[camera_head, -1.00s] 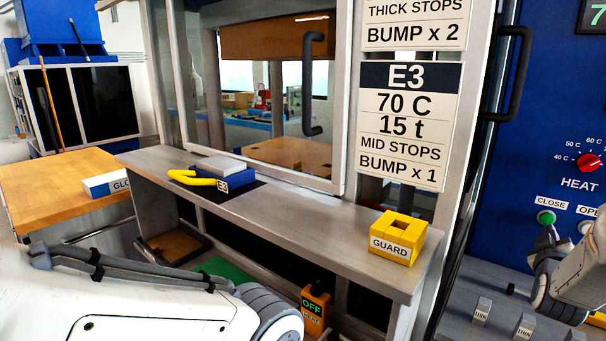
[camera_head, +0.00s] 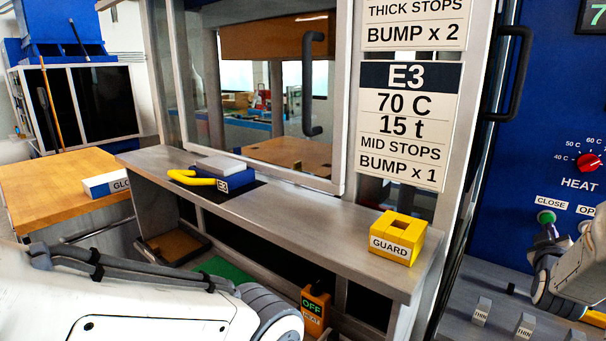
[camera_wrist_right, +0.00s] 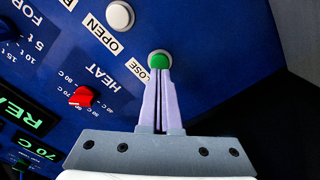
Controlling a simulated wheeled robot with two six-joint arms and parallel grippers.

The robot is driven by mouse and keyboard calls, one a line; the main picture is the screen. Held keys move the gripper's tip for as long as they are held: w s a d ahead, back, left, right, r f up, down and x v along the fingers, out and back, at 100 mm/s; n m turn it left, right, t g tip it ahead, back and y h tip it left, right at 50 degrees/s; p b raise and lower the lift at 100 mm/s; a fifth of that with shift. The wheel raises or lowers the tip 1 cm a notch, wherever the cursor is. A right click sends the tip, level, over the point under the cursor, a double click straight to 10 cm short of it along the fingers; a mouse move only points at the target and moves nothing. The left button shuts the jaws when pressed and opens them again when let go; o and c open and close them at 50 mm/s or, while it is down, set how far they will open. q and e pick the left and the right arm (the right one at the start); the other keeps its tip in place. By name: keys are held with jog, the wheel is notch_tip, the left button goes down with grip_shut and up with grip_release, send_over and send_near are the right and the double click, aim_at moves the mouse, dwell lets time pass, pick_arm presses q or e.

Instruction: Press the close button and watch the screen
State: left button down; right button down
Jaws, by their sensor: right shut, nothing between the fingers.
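The green close button (camera_head: 546,217) is on the blue panel (camera_head: 530,120) at the right, under the CLOSE label; it also shows in the right wrist view (camera_wrist_right: 160,59). My right gripper (camera_head: 548,232) is shut and empty, its tips at the button's lower edge. In the wrist view the shut fingertips (camera_wrist_right: 160,72) overlap the button; whether they press it I cannot tell. The screen (camera_head: 596,15) shows only a green 7 at the top right corner; in the wrist view its readout (camera_wrist_right: 30,148) shows 70 C, with part of REA beside it. My left gripper is not in view; only my left arm shows.
The white open button (camera_wrist_right: 120,15) is beside the close button. The red heat knob (camera_head: 589,162) is above right. Several THIN-labelled stops stand below the panel.

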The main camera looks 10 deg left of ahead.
aim_at(547, 220)
jog(key=shift+x, duration=1.7)
jog(key=shift+b+v, duration=0.5)
jog(key=shift+v, duration=0.55)
jog(key=shift+b+v, duration=0.35)
jog(key=shift+v, duration=0.9)
dwell(2.2)
